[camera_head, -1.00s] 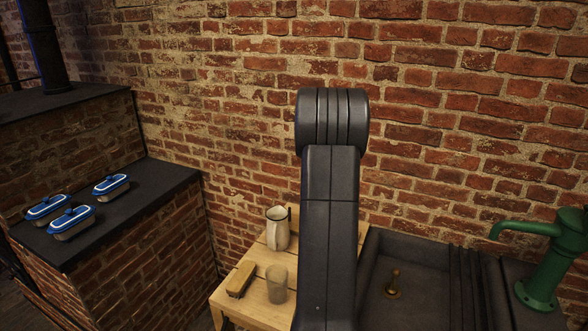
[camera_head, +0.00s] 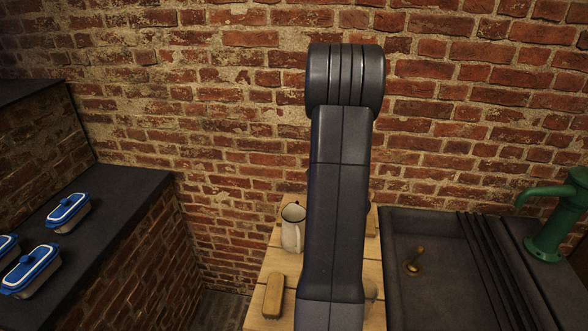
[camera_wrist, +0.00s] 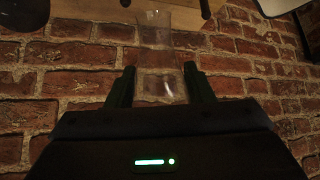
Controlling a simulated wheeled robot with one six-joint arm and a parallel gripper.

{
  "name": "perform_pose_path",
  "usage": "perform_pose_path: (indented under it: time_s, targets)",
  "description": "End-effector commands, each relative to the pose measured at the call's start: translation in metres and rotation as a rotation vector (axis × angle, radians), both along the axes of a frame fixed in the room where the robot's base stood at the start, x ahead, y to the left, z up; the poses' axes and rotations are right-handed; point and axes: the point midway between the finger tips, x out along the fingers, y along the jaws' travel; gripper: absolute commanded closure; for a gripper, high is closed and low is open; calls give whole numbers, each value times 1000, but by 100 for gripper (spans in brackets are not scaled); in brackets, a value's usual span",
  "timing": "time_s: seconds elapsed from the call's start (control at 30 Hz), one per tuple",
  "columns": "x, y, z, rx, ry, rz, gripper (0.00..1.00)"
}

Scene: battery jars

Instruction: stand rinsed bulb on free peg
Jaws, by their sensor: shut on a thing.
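My gripper (camera_wrist: 160,84) shows in the wrist view with its two dark fingers on either side of a clear glass bulb (camera_wrist: 163,55). The bulb is see-through and shaped like a cylinder, and the brick wall shows through it. Its far end overlaps a pale wooden surface at the top of the view. In the head view my arm hides both the gripper and the bulb.
Blue-lidded dishes (camera_head: 68,212) stand on the left counter (camera_head: 125,200).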

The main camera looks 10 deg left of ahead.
Motion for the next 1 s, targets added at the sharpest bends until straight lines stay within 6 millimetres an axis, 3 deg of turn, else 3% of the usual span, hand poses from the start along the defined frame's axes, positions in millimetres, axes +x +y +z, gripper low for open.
perform_pose_path:
  time_s: [0.03,0.1,0.3,0.5,0.7,1.0]
  targets:
    - [11,9,22,17,-50,66,80]
    - [21,24,47,47,-114,167,80]
    - [31,58,106,150,-256,420,80]
    - [27,77,142,238,-332,583,80]
    - [20,88,166,305,-376,692,80]
    - [19,89,82,307,-367,688,80]
